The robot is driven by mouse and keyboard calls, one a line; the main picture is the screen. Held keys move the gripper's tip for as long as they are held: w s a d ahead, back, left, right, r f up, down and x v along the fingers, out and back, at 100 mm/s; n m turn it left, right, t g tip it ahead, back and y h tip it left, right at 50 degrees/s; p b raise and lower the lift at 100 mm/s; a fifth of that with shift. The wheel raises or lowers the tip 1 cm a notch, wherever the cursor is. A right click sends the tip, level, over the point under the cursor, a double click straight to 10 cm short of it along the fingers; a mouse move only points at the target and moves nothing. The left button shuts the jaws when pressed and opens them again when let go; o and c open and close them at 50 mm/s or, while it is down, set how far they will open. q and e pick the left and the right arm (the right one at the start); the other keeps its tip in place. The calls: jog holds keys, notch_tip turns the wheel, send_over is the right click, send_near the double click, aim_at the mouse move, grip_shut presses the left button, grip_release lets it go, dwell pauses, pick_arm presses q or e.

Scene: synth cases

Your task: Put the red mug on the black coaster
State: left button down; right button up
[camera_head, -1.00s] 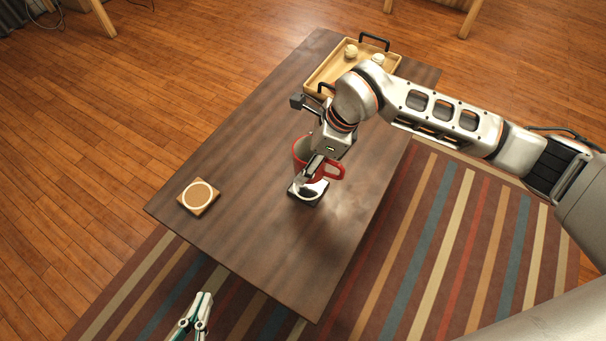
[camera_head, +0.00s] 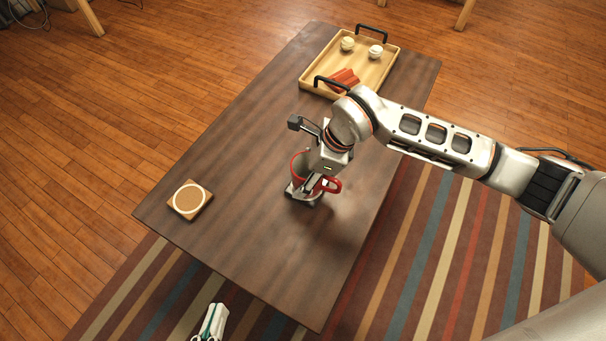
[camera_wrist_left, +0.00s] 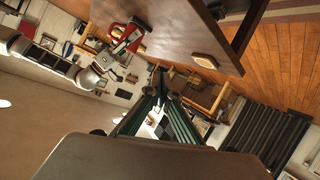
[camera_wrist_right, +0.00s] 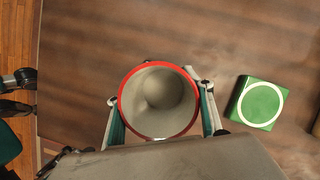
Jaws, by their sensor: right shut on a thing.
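The red mug (camera_head: 299,167), with a pale grey inside, stands upright in my right gripper (camera_head: 311,188). The right wrist view looks into the mug (camera_wrist_right: 158,101), with the fingers on either side of it. The black coaster (camera_head: 313,204) is directly under the mug and mostly hidden by it and the fingers. I cannot tell whether the mug touches it. The mug also shows in the left wrist view (camera_wrist_left: 126,36). My left gripper (camera_head: 214,310) is empty in front of the table's near edge, its fingertips together in the left wrist view (camera_wrist_left: 161,78).
A tan coaster with a white ring (camera_head: 190,199) lies at the table's left. A green coaster (camera_wrist_right: 259,103) lies beside the mug, hidden by my arm in the head view. A wooden tray (camera_head: 316,72) at the back holds two cream balls and a red item (camera_head: 344,80).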

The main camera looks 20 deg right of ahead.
jog(key=shift+f, duration=0.1)
jog(key=o, duration=1.4)
jog(key=shift+o, duration=0.2)
